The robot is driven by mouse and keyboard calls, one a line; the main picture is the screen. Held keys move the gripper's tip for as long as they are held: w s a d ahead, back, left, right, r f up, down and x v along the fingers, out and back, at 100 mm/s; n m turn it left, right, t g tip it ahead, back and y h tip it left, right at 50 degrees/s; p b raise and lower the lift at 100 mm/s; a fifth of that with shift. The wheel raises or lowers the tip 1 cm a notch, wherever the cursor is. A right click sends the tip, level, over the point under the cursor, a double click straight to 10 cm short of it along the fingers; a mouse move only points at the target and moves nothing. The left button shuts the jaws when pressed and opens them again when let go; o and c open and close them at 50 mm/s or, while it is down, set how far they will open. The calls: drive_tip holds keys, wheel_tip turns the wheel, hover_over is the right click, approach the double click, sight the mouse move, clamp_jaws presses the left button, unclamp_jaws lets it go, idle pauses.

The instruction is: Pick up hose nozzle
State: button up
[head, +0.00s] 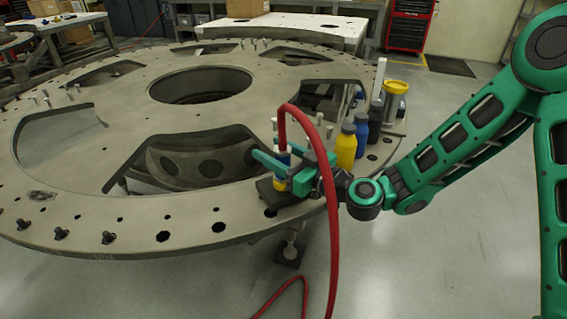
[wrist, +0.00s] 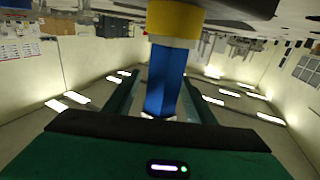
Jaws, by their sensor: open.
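The hose nozzle (head: 282,162) has a blue body with yellow and white parts. It stands upright near the front right rim of the turret plate (head: 190,220), over a dark block (head: 283,195). A red hose (head: 332,230) arcs down to its top and also runs past my wrist to the floor. My gripper (head: 268,157) is open, with its green fingers around the nozzle. In the wrist view the blue nozzle body (wrist: 166,82) stands between the two fingers, with its yellow collar (wrist: 175,22) at the top. Contact with the fingers cannot be told.
A yellow bottle (head: 346,147), a blue bottle (head: 361,130) and a grey container with a yellow lid (head: 396,92) stand on the plate right behind my gripper. The plate has large cut-outs and several dark knobs (head: 60,233) along its front left edge. A red tool cabinet (head: 409,25) stands behind.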

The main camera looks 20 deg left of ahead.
drive_tip(key=shift+w+a, duration=0.15)
drive_tip(key=shift+a, duration=0.1)
drive_tip(key=shift+c, duration=0.6)
drive_tip(key=c, duration=1.1)
clamp_jaws()
drive_tip(key=shift+r, duration=0.1)
